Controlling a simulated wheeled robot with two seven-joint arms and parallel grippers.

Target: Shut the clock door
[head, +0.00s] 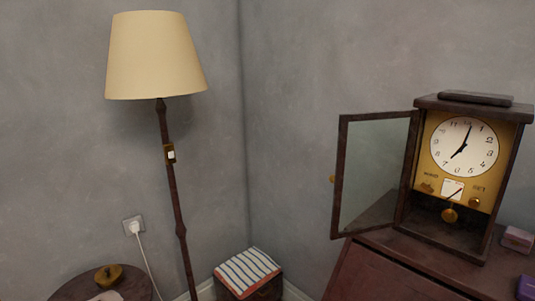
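The clock (473,108) is a dark wooden box with a white dial and gold face plate, standing on a reddish-brown cabinet at the right of the head view. Its glass-paned door (343,190) is hinged at the left side of the case and stands wide open, swung out to the left. A small gold knob (332,180) sits on the door's outer edge. The pendulum bob (449,215) shows in the open case. Neither of my grippers is in the head view.
The cabinet (385,275) has a sloping front. Small pink and purple boxes (517,239) lie right of the clock. A floor lamp (155,55) stands left, near a round table (75,289) and a striped cushion (246,271). Open space lies between lamp and door.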

